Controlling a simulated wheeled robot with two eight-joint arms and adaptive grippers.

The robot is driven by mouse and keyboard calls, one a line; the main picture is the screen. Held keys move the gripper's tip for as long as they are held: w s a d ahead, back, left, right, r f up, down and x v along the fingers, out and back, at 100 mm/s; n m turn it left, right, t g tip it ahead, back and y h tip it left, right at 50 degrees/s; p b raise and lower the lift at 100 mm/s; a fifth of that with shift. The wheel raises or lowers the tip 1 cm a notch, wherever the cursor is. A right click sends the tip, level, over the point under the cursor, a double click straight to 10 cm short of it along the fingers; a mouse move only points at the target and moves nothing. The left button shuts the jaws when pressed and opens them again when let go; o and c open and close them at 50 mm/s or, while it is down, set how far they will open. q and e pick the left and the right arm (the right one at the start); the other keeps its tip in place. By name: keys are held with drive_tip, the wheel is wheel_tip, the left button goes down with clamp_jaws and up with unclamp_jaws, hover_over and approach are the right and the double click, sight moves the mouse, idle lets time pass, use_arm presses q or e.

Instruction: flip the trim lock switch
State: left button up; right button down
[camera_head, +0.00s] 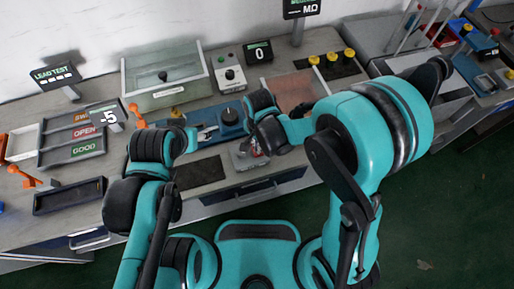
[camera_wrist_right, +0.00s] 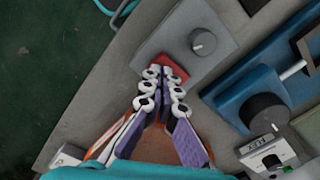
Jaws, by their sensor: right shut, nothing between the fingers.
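A grey box (camera_wrist_right: 215,28) with a round knob (camera_wrist_right: 203,42) carries a red rocker-like switch (camera_wrist_right: 172,68), which looks like the trim lock switch, though I read no label on it. The grey box also shows in the head view (camera_head: 241,159), partly covered by my right gripper (camera_head: 259,149). In the right wrist view my right gripper (camera_wrist_right: 163,82) is shut and empty. Its fingertips lie over the near edge of the red switch; I cannot tell whether they touch. My left gripper (camera_head: 206,133) is near the blue fixture, small and partly hidden; its opening is unclear.
A blue fixture (camera_wrist_right: 232,97) with a black knob (camera_wrist_right: 265,113) stands right of the box in the wrist view. A small white switch box (camera_wrist_right: 270,155) is below it. A dark mat (camera_head: 199,173) lies at the bench's front. Bins (camera_head: 85,133) stand at the left.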

drive_tip(key=shift+f+b, duration=1.05)
drive_tip(key=shift+f, duration=0.05)
idle(1.0)
drive_tip(key=shift+r, duration=0.1)
drive_tip(key=shift+r+p, duration=2.6)
drive_tip(key=shift+r, duration=0.9)
drive_tip(key=s+d+r+n+t+b, duration=0.2)
drive_tip(key=d+r+n+t+b, duration=0.1)
drive_tip(key=d, duration=0.6)
drive_tip(key=s+d+r+n+t+b, duration=0.2)
drive_tip(key=s+d+r+n+t, duration=0.1)
drive_tip(key=d+r, duration=0.4)
drive_tip(key=shift+d+r+n+t+b, duration=0.2)
drive_tip(key=shift+d+n+t+b, duration=0.3)
drive_tip(key=shift+d+n, duration=0.6)
